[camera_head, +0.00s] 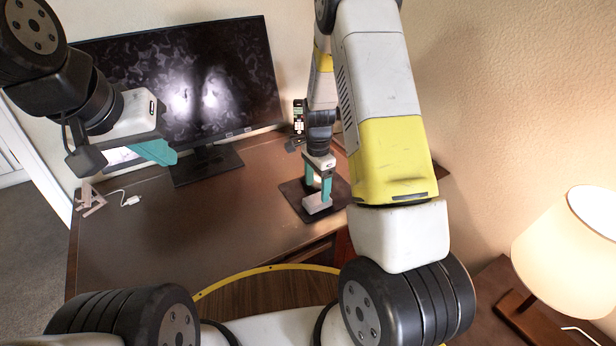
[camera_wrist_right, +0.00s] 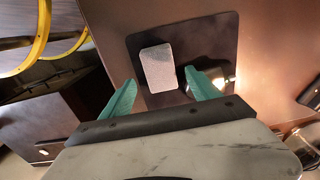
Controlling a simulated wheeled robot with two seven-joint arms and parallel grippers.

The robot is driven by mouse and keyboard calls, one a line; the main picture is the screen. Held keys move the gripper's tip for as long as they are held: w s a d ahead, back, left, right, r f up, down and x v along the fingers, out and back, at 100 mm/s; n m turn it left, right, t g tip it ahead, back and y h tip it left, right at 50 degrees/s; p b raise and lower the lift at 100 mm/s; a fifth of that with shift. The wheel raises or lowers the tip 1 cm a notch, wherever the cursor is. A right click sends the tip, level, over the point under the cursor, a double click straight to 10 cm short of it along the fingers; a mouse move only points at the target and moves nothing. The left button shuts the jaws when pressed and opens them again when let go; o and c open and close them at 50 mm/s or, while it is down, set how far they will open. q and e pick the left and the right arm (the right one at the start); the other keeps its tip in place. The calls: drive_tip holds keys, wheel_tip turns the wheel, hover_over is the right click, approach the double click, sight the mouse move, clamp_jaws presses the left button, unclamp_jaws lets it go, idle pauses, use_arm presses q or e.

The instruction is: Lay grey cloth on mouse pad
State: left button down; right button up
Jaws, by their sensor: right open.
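The grey cloth (camera_wrist_right: 158,67), a small pale folded rectangle, lies on the dark square mouse pad (camera_wrist_right: 217,38) in the right wrist view, inside the pad's edges. In the head view the cloth (camera_head: 316,206) shows near the front of the pad (camera_head: 341,190). My right gripper (camera_head: 319,190) points down over the pad with its teal fingers apart. In the right wrist view the right gripper (camera_wrist_right: 160,90) is open and empty, and the cloth lies just beyond its fingertips. My left gripper (camera_head: 158,151) is raised at the left, far from the pad; its finger gap is not clear.
A monitor (camera_head: 190,85) stands at the back of the desk (camera_head: 170,245). A phone (camera_head: 298,118) is behind the pad. A white cable (camera_head: 131,200) and a small light-coloured stand (camera_head: 91,200) lie at the left. A lamp (camera_head: 570,240) stands at the right. The desk's middle is clear.

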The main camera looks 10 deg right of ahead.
wheel_tip(320, 180, up, 7)
wheel_tip(320, 180, up, 16)
drive_tip(key=n+t+y, duration=0.2)
drive_tip(key=n, duration=0.4)
hover_over(317, 199)
drive_tip(key=s+a, duration=0.1)
drive_tip(key=s, duration=0.7)
drive_tip(key=s+r+n+t, duration=0.2)
drive_tip(key=s+r+n, duration=0.2)
drive_tip(key=s, duration=0.4)
drive_tip(key=s+a+r+n+t, duration=0.1)
drive_tip(key=s+r+n, duration=0.3)
drive_tip(key=s, duration=0.4)
drive_tip(key=shift+s+r+n+t, duration=0.15)
drive_tip(key=shift+r+n+t, duration=0.15)
drive_tip(key=shift+r+t, duration=0.3)
